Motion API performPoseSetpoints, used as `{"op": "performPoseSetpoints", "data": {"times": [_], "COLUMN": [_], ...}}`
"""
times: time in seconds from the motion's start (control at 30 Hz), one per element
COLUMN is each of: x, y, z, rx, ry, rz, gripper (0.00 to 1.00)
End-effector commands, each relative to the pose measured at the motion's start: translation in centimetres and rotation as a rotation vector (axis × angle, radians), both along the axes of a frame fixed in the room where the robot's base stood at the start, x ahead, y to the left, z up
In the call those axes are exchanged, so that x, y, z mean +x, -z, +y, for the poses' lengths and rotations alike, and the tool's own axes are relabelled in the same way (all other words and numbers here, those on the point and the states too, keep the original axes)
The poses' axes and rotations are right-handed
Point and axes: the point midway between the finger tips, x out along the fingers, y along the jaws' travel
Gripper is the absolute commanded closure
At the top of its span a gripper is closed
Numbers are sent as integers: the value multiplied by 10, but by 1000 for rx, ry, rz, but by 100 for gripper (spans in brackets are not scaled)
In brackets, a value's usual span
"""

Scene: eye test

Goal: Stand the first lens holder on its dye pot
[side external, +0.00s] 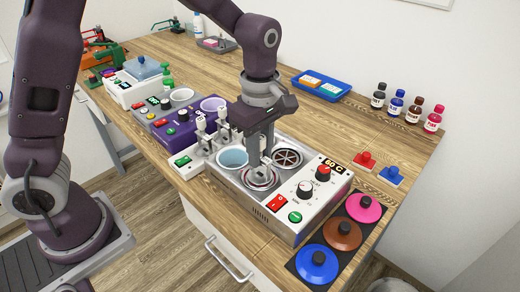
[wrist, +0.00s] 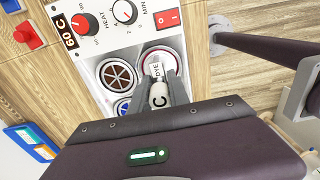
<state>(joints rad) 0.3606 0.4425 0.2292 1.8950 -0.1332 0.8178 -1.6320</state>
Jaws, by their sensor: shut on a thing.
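The dye unit (side external: 309,212) is a white and grey box with knobs and a 60 C display. My gripper (side external: 262,163) points down over its pot with a red ring (side external: 258,186), which shows in the wrist view (wrist: 180,57). Two other lens holders (side external: 202,131) (side external: 223,121) stand on a white rack.
A light blue bath (side external: 232,157) is left of the red-ringed pot. Pink, brown and blue lids (side external: 342,233) lie on a dark mat at the front right. Dye bottles (side external: 413,114) and a blue tray (side external: 322,84) stand behind. Bare wood shows between them.

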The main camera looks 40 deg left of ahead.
Motion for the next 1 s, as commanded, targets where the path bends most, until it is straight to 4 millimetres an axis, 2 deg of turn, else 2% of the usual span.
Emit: {"op": "performPoseSetpoints", "data": {"times": [0.4, 0.43, 0.53, 0.77, 0.83, 0.87, 1.0], "x": [0, 0, 0, 0, 0, 0, 0], "y": [5, 5, 5, 5, 5, 5, 5], "z": [0, 0, 0, 0, 0, 0, 0], "rx": [0, 0, 0, 0, 0, 0, 0], "ry": [0, 0, 0, 0, 0, 0, 0], "rz": [1, 1, 1, 1, 1, 1, 1], "gripper": [100, 74, 55, 53, 41, 38, 38]}}
